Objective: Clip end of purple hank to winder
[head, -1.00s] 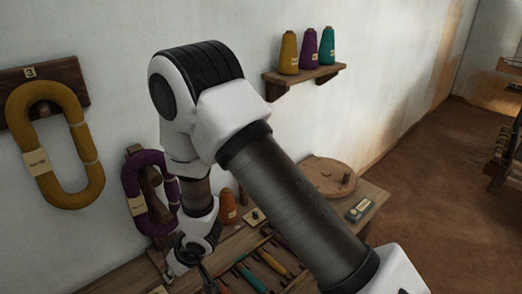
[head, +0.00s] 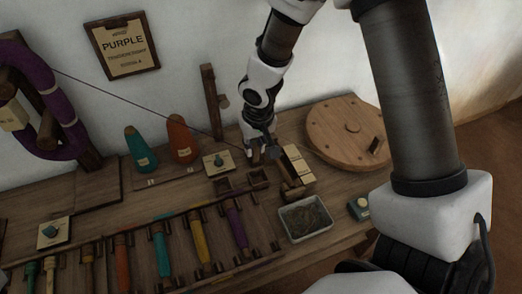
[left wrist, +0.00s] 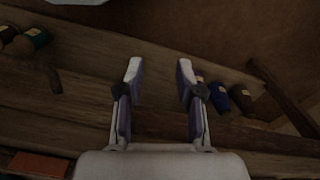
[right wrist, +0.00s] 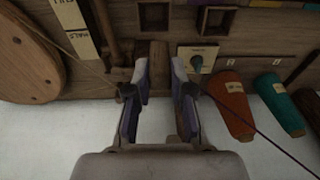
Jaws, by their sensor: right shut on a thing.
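The purple hank (head: 62,110) hangs on a wooden peg stand at the left of the head view. A thin dark yarn runs taut from it, down and right, to my right gripper (head: 262,150). In the right wrist view the yarn (right wrist: 265,138) reaches my right gripper (right wrist: 160,75) from the lower right. The round wooden disc (head: 335,140), seemingly the winder, lies flat to the right of this gripper.
Teal (head: 140,148) and orange (head: 182,140) cones stand behind the bench rack. A rack of several coloured bobbins (head: 200,240) fills the front. A "PURPLE" board (head: 122,45) hangs on the wall.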

